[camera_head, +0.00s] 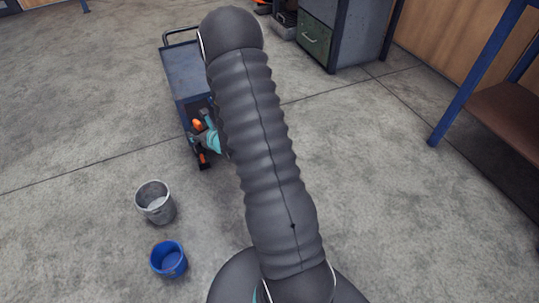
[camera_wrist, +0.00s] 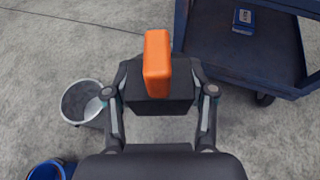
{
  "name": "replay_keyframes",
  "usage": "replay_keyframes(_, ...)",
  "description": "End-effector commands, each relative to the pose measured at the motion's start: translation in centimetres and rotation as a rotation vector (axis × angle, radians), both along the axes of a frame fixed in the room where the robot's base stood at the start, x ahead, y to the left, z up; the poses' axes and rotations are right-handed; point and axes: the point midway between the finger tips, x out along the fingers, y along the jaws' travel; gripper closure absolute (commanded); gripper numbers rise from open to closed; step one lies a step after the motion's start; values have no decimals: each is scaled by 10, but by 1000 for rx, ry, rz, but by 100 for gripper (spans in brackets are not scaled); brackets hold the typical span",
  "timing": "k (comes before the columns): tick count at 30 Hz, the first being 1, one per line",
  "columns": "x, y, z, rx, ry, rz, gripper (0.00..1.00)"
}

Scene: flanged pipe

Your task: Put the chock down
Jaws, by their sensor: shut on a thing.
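The chock (camera_wrist: 158,62) shows in the wrist view as an orange block joined to a black body. My gripper (camera_wrist: 160,100) is shut on the black body, with one finger on each side. The orange part stands between the fingers and points up in the picture. In the head view my arm hides part of my gripper (camera_head: 208,140); orange and black patches show beside it, close to the near end of the cart. How high the chock is above the floor I cannot tell.
A blue cart (camera_head: 186,72) stands behind my gripper, with a small blue box (camera_wrist: 243,20) on a shelf. A grey bucket (camera_head: 155,203) and a blue bucket (camera_head: 169,260) stand on the floor at left. Concrete floor right of my arm is clear.

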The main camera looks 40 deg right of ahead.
Motion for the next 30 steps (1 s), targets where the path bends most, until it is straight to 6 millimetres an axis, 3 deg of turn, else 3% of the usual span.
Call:
replay_keyframes(1,8,-22,-30,1,2,-36,87)
replay_keyframes(3,18,-49,-59,1,2,-81,87)
replay_keyframes(9,34,-123,-141,1,2,-201,87)
replay_keyframes(15,34,-182,-211,1,1,-299,87)
replay_keyframes(20,31,-209,-242,0,0,-344,87)
replay_keyframes(26,30,-229,-258,0,-1,-364,87)
replay_keyframes(30,32,-254,-273,-1,-2,-363,87)
